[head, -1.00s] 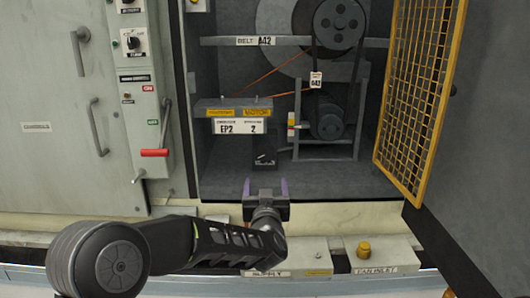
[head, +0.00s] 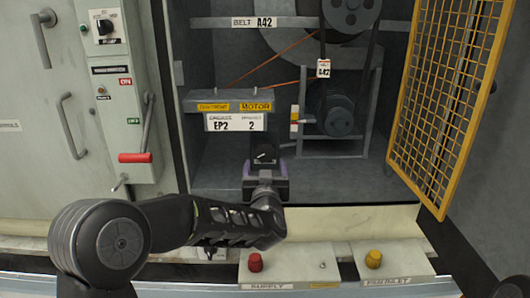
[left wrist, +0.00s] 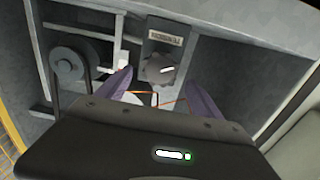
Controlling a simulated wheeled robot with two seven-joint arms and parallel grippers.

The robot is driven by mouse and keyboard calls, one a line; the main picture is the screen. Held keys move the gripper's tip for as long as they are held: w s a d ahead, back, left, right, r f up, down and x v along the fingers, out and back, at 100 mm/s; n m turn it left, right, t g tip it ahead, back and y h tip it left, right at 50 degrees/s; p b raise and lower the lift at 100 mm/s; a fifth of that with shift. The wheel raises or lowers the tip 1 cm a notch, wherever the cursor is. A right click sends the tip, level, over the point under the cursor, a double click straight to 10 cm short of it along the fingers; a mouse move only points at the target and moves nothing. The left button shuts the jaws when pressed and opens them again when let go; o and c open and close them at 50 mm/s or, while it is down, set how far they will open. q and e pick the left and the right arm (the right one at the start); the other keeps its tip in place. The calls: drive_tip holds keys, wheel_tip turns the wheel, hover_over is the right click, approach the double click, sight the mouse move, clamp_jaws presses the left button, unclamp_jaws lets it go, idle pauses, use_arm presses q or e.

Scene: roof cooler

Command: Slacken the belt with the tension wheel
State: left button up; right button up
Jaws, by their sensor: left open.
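The tension wheel (left wrist: 159,69) is a dark, lobed knob with a white mark, on a grey plate with a small label. In the head view the wheel (head: 265,154) shows just beyond my left gripper (head: 265,172), partly hidden by it. In the left wrist view my left gripper (left wrist: 160,82) is open. Its two purple fingers lie either side of the wheel's near side, and I cannot tell whether they touch it. The dark belt (head: 373,62) runs between an upper pulley (head: 350,8) and a lower pulley (head: 333,115). My right gripper is not in view.
A yellow mesh guard door (head: 450,90) stands open at the right. A grey motor box (head: 232,104) overhangs behind the wheel. A red-handled lever (head: 135,157) is on the left panel. Red (head: 255,262) and yellow (head: 374,259) buttons sit in front below.

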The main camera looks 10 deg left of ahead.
sight(265, 155)
use_arm(q)
drive_tip(key=shift+p+x, duration=0.65)
drive_tip(key=shift+x, duration=3.25)
drive_tip(key=shift+c, duration=0.3)
drive_tip(key=c, duration=1.3)
